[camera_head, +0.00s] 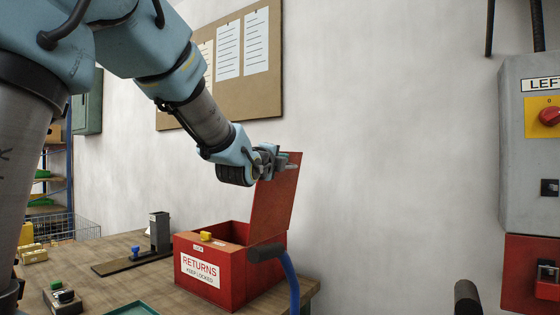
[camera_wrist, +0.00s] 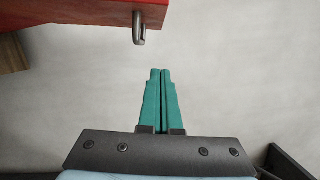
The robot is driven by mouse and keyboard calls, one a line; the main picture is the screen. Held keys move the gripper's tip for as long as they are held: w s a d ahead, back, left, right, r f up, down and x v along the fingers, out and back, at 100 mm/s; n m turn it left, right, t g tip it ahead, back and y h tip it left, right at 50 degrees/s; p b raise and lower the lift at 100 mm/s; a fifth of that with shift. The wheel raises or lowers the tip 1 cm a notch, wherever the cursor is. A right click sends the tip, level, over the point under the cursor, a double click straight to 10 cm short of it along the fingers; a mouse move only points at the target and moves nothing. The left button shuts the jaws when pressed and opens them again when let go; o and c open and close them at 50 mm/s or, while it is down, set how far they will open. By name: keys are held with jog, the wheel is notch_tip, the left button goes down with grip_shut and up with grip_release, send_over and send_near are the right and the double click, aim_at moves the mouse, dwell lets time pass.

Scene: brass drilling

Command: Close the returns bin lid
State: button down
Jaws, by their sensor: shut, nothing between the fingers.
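The red returns bin (camera_head: 211,283) stands on the wooden bench with a white RETURNS label on its front. Its red lid (camera_head: 276,205) is open and stands up, tilted, at the right side of the bin. My gripper (camera_head: 291,160) is at the lid's top edge in the head view; I cannot tell if it touches. In the wrist view my gripper (camera_wrist: 160,75) has its teal fingers together and empty. A red panel (camera_wrist: 70,14) with a metal hasp (camera_wrist: 139,28) shows above the fingertips, apart from them; it looks like the lid.
A blue hose or handle with a dark grip (camera_head: 266,252) is just right of the bin. A dark upright stand (camera_head: 160,232) is to its left on the bench (camera_head: 130,245). A notice board (camera_head: 262,95) hangs behind my arm. Grey and red electrical boxes (camera_head: 528,205) are on the right wall.

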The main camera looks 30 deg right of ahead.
jog(key=w+d+p, duration=0.1)
jog(key=w+p, duration=0.1)
jog(key=w, duration=0.1)
jog(key=w+d+r+p, duration=0.1)
jog(key=w+d+p, duration=0.1)
jog(key=w, duration=0.1)
jog(key=w+d+p, duration=0.2)
jog(key=w+p, duration=0.1)
jog(key=shift+d+r, duration=0.15)
jog(key=shift+r, duration=0.05)
jog(key=shift+w+a, duration=0.2)
jog(key=shift+w, duration=0.3)
jog(key=shift+f, duration=0.1)
